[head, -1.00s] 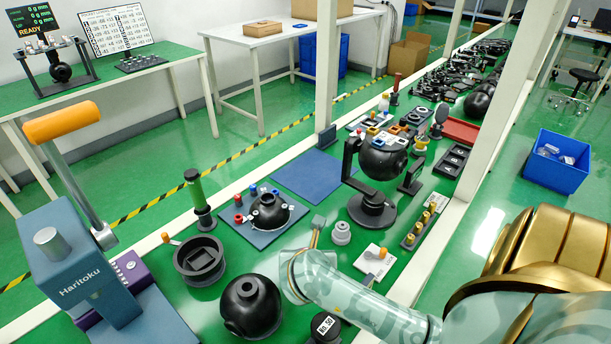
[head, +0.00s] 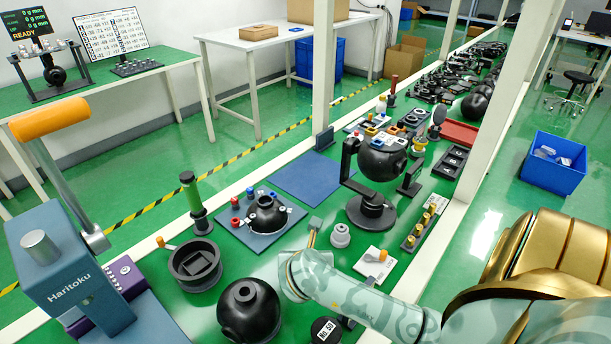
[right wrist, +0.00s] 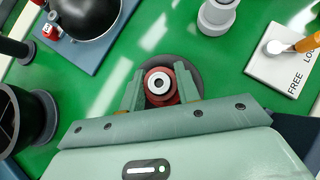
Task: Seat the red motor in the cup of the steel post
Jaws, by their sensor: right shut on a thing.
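In the right wrist view, my right gripper (right wrist: 160,88) is shut on the red motor (right wrist: 158,99), with a finger on each side. The motor has a pale ring on top with a dark centre. A dark grey round disc (right wrist: 191,70) shows beneath and behind it. I cannot tell whether this disc belongs to the steel post, or whether the motor touches it. In the head view, my right forearm and wrist hide the right gripper and the motor. No cup of the post is clearly visible. My left gripper is not in view.
A black ball housing (head: 248,312) and a dark round holder (head: 196,264) stand left of my right wrist. A pale stepped piece (head: 341,236) and a white card with an orange lever (head: 375,264) lie to its right. A blue mat (head: 258,238) carries a black dome.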

